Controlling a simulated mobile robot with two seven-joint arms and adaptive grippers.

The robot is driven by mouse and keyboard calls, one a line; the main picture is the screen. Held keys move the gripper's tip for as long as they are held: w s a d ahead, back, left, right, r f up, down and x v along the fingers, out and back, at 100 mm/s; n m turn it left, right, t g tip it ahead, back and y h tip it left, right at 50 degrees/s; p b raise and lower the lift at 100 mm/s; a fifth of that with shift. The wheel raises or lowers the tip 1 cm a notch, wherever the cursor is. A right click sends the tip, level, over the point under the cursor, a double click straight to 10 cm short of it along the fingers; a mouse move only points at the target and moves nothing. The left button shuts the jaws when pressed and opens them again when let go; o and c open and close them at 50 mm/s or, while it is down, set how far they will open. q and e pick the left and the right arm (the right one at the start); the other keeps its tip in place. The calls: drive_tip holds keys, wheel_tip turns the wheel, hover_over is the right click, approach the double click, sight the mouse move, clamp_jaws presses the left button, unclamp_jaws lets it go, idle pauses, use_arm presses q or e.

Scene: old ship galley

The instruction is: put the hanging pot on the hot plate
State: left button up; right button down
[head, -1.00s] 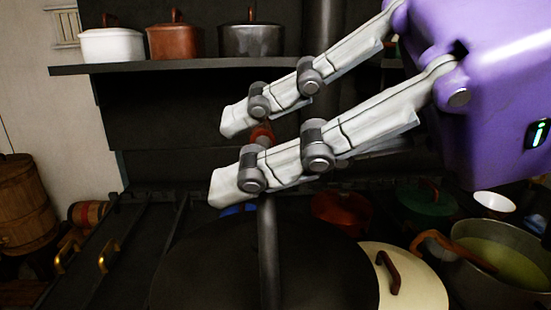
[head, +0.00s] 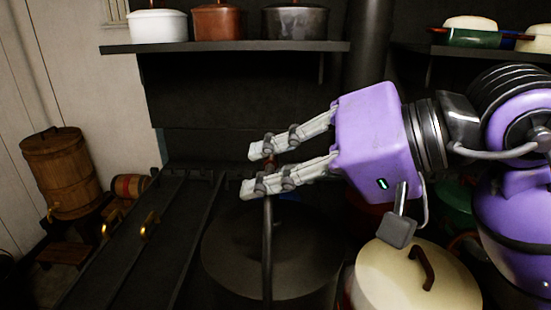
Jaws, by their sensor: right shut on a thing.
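My right gripper (head: 251,170) reaches in from the right, its fingers pointing left. It is shut on the upright handle (head: 267,240) of a large dark pot (head: 315,245), with a reddish part between the fingers. The pot is round, dark-topped and seen from above in the lower middle; its lower part is cut off by the frame. I cannot tell whether its underside touches anything. A dark flat stove-like top (head: 130,265) with brass handles lies to its left; I cannot tell whether this is the hot plate. My left gripper is not in view.
A cream lidded pot (head: 390,280) stands close at the pot's right. A shelf (head: 230,47) at the back holds white, brown and dark pots. A wooden barrel (head: 65,175) and small keg (head: 130,186) are at left. A stovepipe (head: 367,50) rises behind.

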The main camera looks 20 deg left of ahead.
drive_tip(key=shift+s+f, duration=0.1)
drive_tip(key=shift+f, duration=1.1)
drive_tip(key=c, duration=1.8)
unclamp_jaws()
drive_tip(key=shift+f, duration=0.2)
drive_tip(key=shift+d+r, duration=0.1)
drive_tip(key=shift+d, duration=0.05)
drive_tip(key=b+v, duration=0.1)
drive_tip(key=v, duration=1)
drive_tip(key=shift+d+r, duration=0.2)
drive_tip(key=shift+d, duration=0.1)
